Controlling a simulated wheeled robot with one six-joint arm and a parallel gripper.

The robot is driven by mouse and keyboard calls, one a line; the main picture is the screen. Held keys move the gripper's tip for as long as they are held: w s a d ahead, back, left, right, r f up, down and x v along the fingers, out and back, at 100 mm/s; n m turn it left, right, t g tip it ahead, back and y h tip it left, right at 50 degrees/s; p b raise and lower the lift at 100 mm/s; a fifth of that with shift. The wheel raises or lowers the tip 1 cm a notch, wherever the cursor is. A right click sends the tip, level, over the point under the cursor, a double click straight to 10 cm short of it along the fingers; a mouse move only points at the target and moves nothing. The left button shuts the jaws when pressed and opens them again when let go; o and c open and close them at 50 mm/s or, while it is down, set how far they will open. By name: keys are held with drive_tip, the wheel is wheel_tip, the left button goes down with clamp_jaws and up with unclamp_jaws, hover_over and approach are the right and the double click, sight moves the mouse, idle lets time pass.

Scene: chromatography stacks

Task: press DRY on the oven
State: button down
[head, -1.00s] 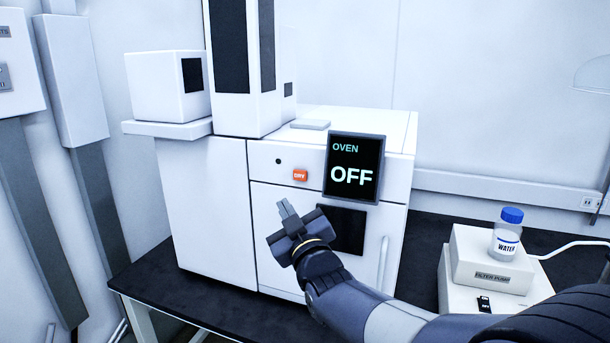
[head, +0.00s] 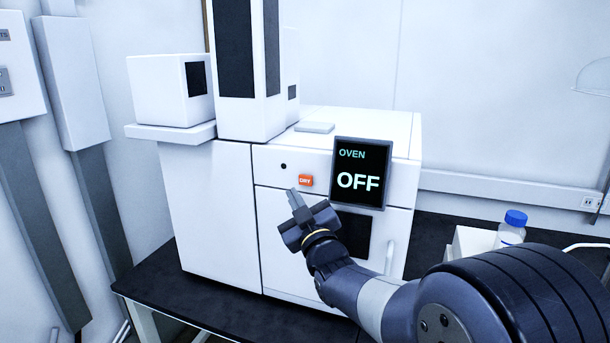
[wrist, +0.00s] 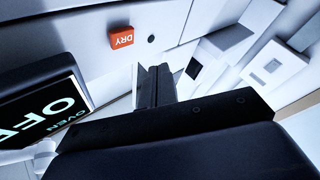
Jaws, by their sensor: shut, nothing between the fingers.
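The white oven (head: 281,226) stands on a dark bench, with its display (head: 360,171) reading OVEN OFF. The orange DRY button (head: 306,181) is on the oven's front panel, left of the display. It also shows in the wrist view (wrist: 121,38), above and left of the fingertips. My gripper (head: 293,192) is shut and empty, with its fingertips just below and left of the button in the head view. The wrist view shows the closed fingers (wrist: 154,72) apart from the button in the picture. The depth gap to the panel is hard to tell.
A small dark round spot (head: 283,166) is left of the button. A tall white instrument (head: 237,117) stands above the oven's left side. A blue-capped bottle (head: 513,226) stands at the right, partly behind my arm. A vertical handle (head: 389,256) is on the oven door.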

sight(306, 180)
drive_tip(key=w, duration=0.1)
drive_tip(key=w+d, duration=0.1)
drive_tip(key=w, duration=0.2)
drive_tip(key=shift+d, duration=0.3)
drive_tip(key=shift+w, duration=0.2)
idle(1.7)
drive_tip(key=shift+w+d+b, duration=0.15)
drive_tip(key=shift+w+b, duration=0.1)
drive_tip(key=shift+b, duration=0.2)
drive_tip(key=shift+w+d, duration=0.1)
drive_tip(key=shift+w, duration=0.25)
idle(0.4)
drive_tip(key=shift+b, duration=0.3)
drive_tip(key=shift+s+a+b, duration=0.25)
drive_tip(key=shift+s+b, duration=0.35)
drive_tip(key=shift+s, duration=0.15)
